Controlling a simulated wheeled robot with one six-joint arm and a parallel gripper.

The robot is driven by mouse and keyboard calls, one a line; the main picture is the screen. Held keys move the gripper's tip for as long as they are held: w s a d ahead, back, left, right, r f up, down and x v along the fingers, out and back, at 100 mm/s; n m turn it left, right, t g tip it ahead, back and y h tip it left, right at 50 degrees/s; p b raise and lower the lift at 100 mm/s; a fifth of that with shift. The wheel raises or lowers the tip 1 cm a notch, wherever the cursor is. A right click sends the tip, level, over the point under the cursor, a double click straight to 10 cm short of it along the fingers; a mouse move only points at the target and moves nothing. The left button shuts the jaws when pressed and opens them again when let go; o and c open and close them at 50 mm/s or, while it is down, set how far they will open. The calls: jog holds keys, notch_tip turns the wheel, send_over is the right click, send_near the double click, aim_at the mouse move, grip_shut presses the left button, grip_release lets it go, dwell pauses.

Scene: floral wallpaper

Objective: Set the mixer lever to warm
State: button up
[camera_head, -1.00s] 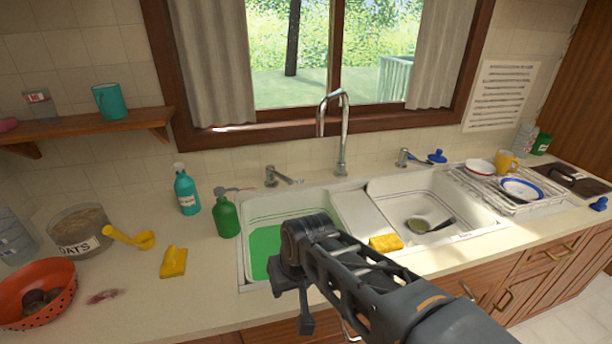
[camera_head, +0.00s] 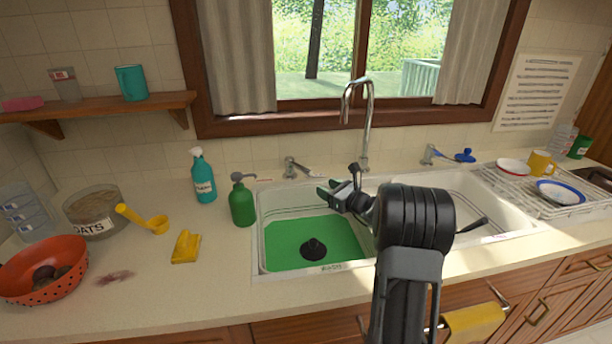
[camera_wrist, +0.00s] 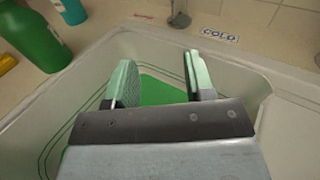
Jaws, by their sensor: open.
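The mixer lever (camera_head: 303,167) is a metal handle on a short base behind the left basin, left of the tall spout. In the head view it points right, away from a small red mark (camera_head: 264,180). My gripper (camera_head: 328,190) is open and empty over the back of the left basin, in front of the lever and slightly right. In the wrist view the open fingers (camera_wrist: 160,65) point toward the back rim. A blue-lettered cold label (camera_wrist: 219,36) lies beyond them. A metal post (camera_wrist: 180,14) stands behind, cut by the frame's top; its lever is unclear there.
The spout (camera_head: 368,120) rises right of the lever. A green pump bottle (camera_head: 241,204) and a teal spray bottle (camera_head: 204,180) stand left of it. The left basin (camera_head: 260,250) has a green bottom and a dark plug (camera_head: 313,248). My arm covers part of the right basin.

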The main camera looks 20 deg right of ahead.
aim_at(311, 174)
jog(key=shift+m+t+h, duration=0.3)
jog(key=shift+m+h, duration=0.1)
jog(key=shift+m, duration=0.3)
jog(key=x, duration=0.4)
jog(key=d+p+x, duration=0.1)
jog(key=x, duration=0.4)
jog(key=d+x, duration=0.1)
jog(key=x, duration=0.3)
jog(key=shift+w+f+p, duration=0.3)
jog(key=shift+w+p, duration=0.1)
jog(key=shift+w, duration=0.25)
jog(key=shift+c, duration=0.5)
grip_shut()
jog(key=shift+d, duration=0.1)
